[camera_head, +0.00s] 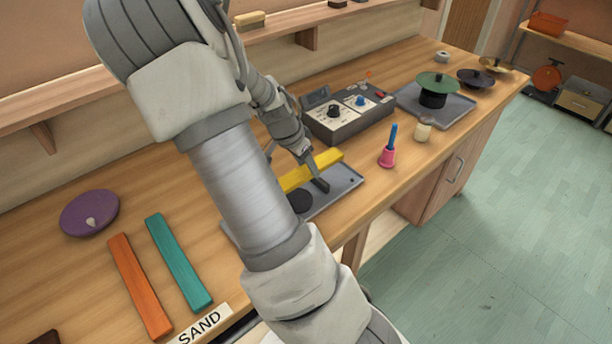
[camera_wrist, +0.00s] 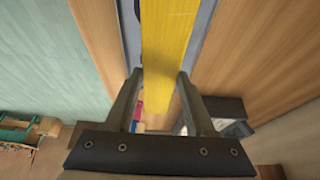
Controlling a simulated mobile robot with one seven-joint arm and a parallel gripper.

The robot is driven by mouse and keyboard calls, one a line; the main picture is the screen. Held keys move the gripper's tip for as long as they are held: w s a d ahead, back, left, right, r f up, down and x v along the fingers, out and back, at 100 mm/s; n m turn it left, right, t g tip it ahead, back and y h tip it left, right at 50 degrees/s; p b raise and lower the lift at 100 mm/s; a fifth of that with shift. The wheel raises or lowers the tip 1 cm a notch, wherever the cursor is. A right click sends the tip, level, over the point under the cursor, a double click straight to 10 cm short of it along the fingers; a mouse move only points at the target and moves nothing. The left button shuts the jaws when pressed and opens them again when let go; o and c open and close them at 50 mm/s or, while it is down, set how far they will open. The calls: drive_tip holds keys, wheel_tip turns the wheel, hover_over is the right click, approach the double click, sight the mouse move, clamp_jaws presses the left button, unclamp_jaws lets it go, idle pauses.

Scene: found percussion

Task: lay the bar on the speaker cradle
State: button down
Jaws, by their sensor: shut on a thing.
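The yellow bar (camera_head: 296,178) is held in my gripper (camera_head: 318,178) over a grey tray (camera_head: 346,187) with a dark round disc (camera_head: 300,201), which looks like the speaker cradle. In the wrist view the yellow bar (camera_wrist: 168,45) runs between the two fingers of my gripper (camera_wrist: 159,78). I cannot tell whether the bar touches the cradle or hangs just above it. My arm hides part of the bar and the tray's left side.
An orange bar (camera_head: 140,287), a teal bar (camera_head: 179,262) and a purple disc (camera_head: 90,213) lie at left. A grey control box (camera_head: 346,118) stands behind the cradle. A pink-and-blue handbell (camera_head: 388,153) stands right, before a tray (camera_head: 458,112) with a green disc (camera_head: 437,82).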

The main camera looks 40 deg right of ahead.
sight(303, 171)
drive_tip(key=shift+f, duration=2)
drive_tip(key=shift+f, duration=0.1)
drive_tip(key=shift+f+b, duration=0.4)
drive_tip(key=shift+b, duration=0.15)
drive_tip(key=shift+c, duration=1.3)
unclamp_jaws()
